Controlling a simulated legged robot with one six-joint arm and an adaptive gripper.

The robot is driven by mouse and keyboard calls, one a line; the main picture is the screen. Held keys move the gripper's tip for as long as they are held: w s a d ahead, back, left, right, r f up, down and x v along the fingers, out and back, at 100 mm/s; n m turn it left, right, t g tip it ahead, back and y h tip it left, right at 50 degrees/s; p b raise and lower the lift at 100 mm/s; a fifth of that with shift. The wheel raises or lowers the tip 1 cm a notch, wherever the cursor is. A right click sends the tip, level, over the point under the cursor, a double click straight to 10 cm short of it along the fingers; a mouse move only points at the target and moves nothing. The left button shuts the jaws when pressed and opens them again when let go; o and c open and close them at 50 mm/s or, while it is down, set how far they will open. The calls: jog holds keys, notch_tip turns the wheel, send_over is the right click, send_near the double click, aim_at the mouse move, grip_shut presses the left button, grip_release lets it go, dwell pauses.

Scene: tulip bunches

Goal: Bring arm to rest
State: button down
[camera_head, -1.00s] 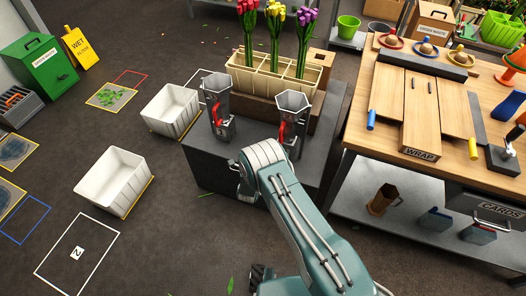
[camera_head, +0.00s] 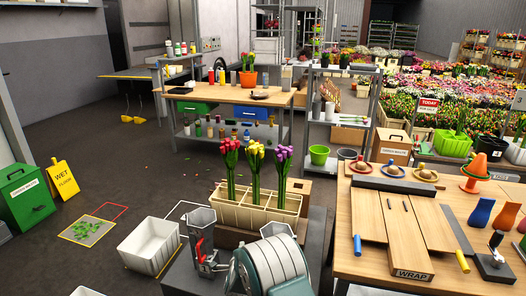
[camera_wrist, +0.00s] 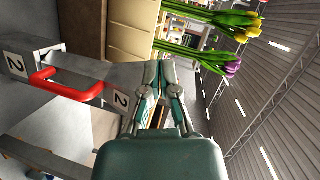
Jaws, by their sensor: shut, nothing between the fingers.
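My arm (camera_head: 268,268) shows at the bottom centre of the head view, in front of the grey stand; its gripper end is hidden there. In the wrist view my gripper (camera_wrist: 165,66) is shut and empty, its fingertips together. Beside it, on the left, is a grey metal holder with a red handle (camera_wrist: 66,84) and labels reading 2. The tulips (camera_wrist: 215,40) lie beyond the fingers, at the upper right of that view. In the head view red, yellow and purple tulip bunches (camera_head: 256,160) stand upright in a cream divided crate (camera_head: 258,219).
A grey metal holder with a red handle (camera_head: 203,240) stands left of my arm. A wooden worktable (camera_head: 350,240) with a WRAP board is on the right. A white bin (camera_head: 150,246) sits on the floor at left. Open floor (camera_head: 130,150) lies behind it.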

jog(key=s+d+r+n+g+y, duration=0.1)
jog(key=d+r+n, duration=0.15)
jog(key=r, duration=0.55)
jog(key=s+d+r+n+g+y, duration=0.1)
jog(key=s+d+r+n, duration=0.15)
jog(key=r, duration=0.55)
jog(key=s+d+r+n+g, duration=0.35)
jog(key=s+d+r, duration=0.35)
jog(key=s+r, duration=0.3)
jog(key=s+d+r+n+g, duration=0.1)
jog(key=s+d, duration=0.3)
jog(key=s, duration=0.6)
jog(key=s+d+r+n+g+h, duration=0.1)
jog(key=s+d+n+g, duration=0.1)
jog(key=s, duration=0.8)
jog(key=s+d+r+n+g+h, duration=0.1)
jog(key=s+d+n, duration=0.3)
jog(key=s, duration=0.6)
jog(key=shift+s+d, duration=0.35)
jog(key=shift+d, duration=0.5)
